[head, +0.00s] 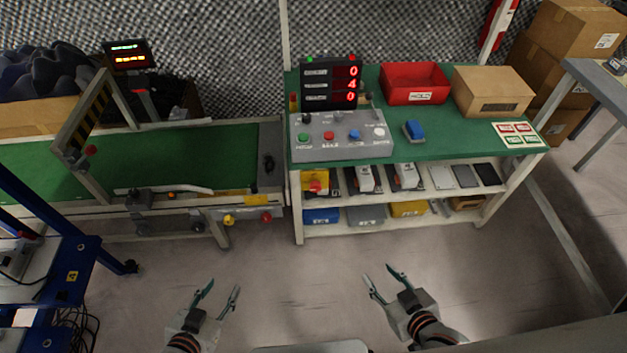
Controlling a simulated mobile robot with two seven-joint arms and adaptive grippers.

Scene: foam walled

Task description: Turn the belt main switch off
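A green belt conveyor (200,155) stands at the left. On its near side, low on the frame, are a yellow knob (229,219) and a red knob (266,216). A dark switch-like part (268,163) sits on the grey plate at the belt's right end. I cannot tell which of these is the belt main switch, nor its position. My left gripper (223,287) is open and empty over the floor, in front of and below the conveyor's right end. My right gripper (379,273) is open and empty over the floor in front of the bench.
A green-topped bench (455,145) holds a grey button box (342,143), a display (331,83), a red bin (414,82) and a cardboard box (491,91). Shelves below hold small items. A blue frame (75,265) stands at left. The floor (300,285) between is clear.

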